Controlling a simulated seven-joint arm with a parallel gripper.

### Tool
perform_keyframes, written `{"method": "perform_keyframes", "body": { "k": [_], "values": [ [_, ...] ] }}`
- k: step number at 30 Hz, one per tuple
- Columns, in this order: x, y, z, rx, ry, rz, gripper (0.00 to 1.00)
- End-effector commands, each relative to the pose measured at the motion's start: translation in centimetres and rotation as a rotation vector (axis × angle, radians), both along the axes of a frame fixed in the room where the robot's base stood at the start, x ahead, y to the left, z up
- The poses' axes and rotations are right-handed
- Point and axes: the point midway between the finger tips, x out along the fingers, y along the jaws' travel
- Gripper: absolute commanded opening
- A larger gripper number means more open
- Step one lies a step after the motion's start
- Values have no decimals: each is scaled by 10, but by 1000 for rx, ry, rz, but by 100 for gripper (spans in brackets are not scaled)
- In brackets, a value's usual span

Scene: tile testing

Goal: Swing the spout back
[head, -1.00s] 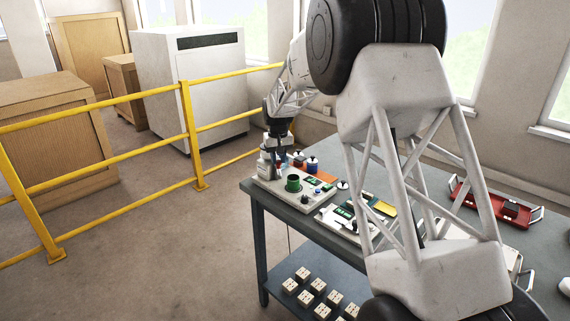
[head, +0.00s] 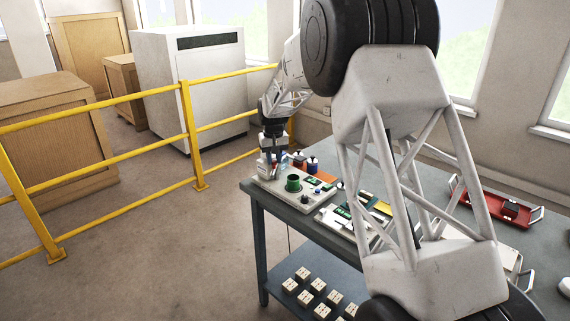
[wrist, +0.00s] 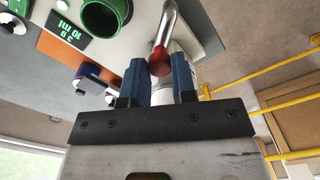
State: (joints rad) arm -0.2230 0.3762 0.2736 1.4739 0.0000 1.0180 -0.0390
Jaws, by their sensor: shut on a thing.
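The spout (wrist: 170,22) is a bent metal tube with a red tip (wrist: 159,62), seen in the wrist view at the top centre. My gripper (wrist: 160,70) has blue fingers on either side of the red tip and is shut on the spout. A white cylindrical body stands just behind the tip, partly hidden by the right finger. In the head view my gripper (head: 272,160) is at the left end of the pale dispenser base (head: 290,199); the spout is too small to make out there. A green cup (head: 293,184) stands on the base to the right.
A green display (wrist: 68,37) and an orange panel (wrist: 58,50) lie close by in the wrist view. Further right on the grey table (head: 330,165) are other devices and a red tray (head: 480,200). A yellow railing (head: 190,130) runs behind the table's left end.

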Motion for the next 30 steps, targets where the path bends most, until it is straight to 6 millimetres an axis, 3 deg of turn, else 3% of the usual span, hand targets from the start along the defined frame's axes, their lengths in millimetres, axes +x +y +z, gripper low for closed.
{"method": "perform_keyframes", "body": {
  "k": [30],
  "values": [
    [5, 15, 0, 0, -1, 0, 8]
  ]
}}
